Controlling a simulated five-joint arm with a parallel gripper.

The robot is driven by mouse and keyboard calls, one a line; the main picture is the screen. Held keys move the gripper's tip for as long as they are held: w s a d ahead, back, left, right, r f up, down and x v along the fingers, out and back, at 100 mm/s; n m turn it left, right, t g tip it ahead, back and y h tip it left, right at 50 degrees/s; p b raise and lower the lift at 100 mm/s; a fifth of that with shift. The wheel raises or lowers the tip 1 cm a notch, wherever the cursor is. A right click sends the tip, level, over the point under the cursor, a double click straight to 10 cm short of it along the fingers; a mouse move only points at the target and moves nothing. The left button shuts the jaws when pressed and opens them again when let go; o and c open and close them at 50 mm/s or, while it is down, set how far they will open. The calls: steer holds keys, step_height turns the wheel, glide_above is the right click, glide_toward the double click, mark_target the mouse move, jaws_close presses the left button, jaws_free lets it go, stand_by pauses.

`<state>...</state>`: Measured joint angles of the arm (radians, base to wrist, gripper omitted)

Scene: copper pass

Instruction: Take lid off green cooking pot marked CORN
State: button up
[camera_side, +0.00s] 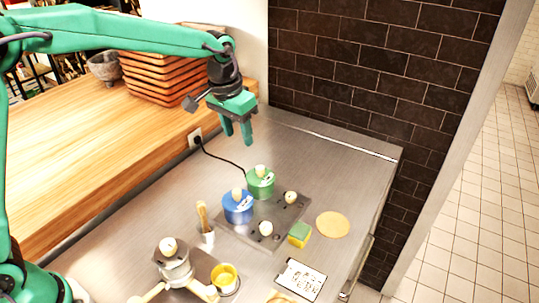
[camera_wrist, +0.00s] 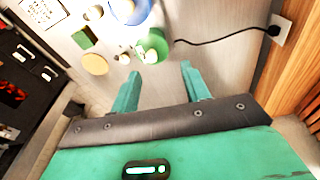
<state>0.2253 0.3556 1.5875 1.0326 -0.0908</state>
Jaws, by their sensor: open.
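The green cooking pot (camera_side: 260,187) stands on the dark cooktop, with its lid on and a pale round knob (camera_side: 260,171) on top. A small light label is on its side, too small to read. In the wrist view the green pot (camera_wrist: 157,42) is just beyond the fingertips, its knob (camera_wrist: 150,57) showing. A blue pot (camera_side: 238,208) with a similar knob stands beside it, nearer the side camera. My gripper (camera_side: 237,143) is open and empty, pointing down, above and behind the green pot. Its two fingers (camera_wrist: 158,80) are spread apart in the wrist view.
The cooktop plate (camera_side: 287,213) also bears pale knobs. A black cord (camera_side: 222,160) runs to the wall socket.

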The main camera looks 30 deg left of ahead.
glide_above(260, 168)
steer(key=shift+g, duration=0.4)
steer(key=f, duration=0.4)
steer(key=shift+s+a+f, duration=0.2)
steer(key=shift+s, duration=0.1)
steer(key=shift+w+d+f, duration=0.1)
steer(key=shift+w+f, duration=0.1)
steer(key=shift+f, duration=1.75)
steer(key=shift+w+d+f, duration=0.1)
steer(key=shift+w+f, duration=0.05)
steer(key=shift+f, duration=1.8)
jaws_close()
